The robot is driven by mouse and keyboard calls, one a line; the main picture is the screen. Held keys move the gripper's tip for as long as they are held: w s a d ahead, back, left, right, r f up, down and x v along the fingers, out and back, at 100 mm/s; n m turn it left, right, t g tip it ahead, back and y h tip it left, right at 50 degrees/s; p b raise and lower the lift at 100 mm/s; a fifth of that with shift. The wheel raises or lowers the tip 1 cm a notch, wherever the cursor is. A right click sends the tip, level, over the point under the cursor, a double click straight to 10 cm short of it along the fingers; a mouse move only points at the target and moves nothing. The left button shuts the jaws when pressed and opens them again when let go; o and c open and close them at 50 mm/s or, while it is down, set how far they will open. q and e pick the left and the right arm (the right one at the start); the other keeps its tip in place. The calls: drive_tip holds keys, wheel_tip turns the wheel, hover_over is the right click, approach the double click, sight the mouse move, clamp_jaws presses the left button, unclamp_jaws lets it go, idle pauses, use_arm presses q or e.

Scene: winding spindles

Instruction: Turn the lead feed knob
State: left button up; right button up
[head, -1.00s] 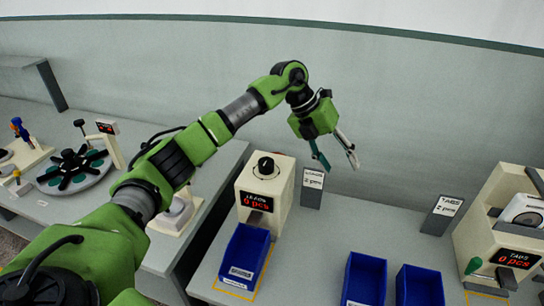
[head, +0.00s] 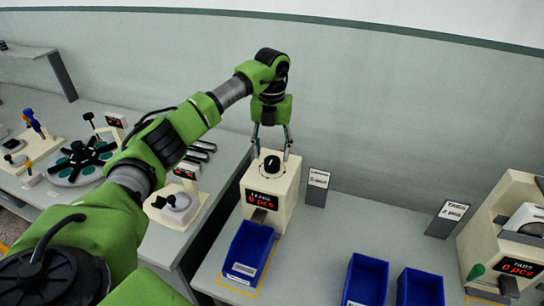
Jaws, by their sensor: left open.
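The lead feed knob (head: 271,163) is a black round knob on top of a cream dispenser box (head: 288,198). The box's front display shows "0 pcs" in red. My left gripper (head: 272,157) points down over the box, open, with one finger on each side of the knob. I cannot tell whether the fingers touch it. A blue bin (head: 247,250) stands in front of the dispenser. My right gripper is not in view.
A second cream dispenser (head: 490,240) marked tabs stands at the right. Small label stands (head: 317,190) and two more blue bins (head: 366,281) are on the grey table. A round dark-armed fixture (head: 80,162) is on the left table.

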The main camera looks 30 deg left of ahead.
sight(272, 160)
use_arm(q)
drive_tip(key=shift+f+p, duration=0.35)
drive_tip(key=shift+f, duration=1.55)
drive_tip(key=c, duration=1.1)
drive_tip(key=shift+m, duration=0.3)
